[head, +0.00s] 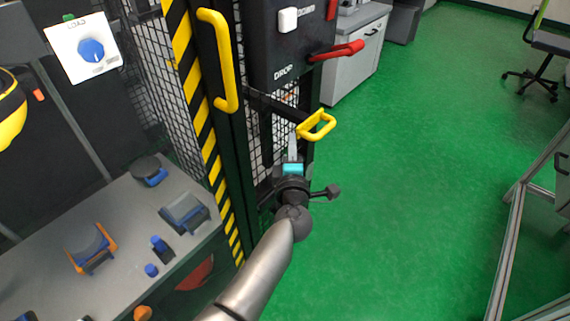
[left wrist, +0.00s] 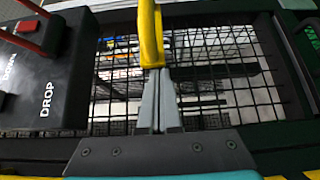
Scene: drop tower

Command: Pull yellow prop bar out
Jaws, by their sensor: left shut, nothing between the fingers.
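The yellow prop bar's loop handle (head: 319,126) sticks out from the front of the drop tower. A dark bar (head: 275,105) runs from it across the tower's mesh. My left gripper (head: 293,134) is just below and left of the loop in the head view, its fingers shut and empty. In the left wrist view the shut fingertips (left wrist: 157,72) meet the near end of the yellow handle (left wrist: 151,35) in the picture; I cannot tell whether they touch it. My right gripper is not in view.
A black control box (head: 290,45) marked DROP, with a red lever (head: 338,51), sits above the prop bar. A tall yellow handle (head: 226,60) is on the tower's frame. A grey bench (head: 125,225) with blue parts stands left.

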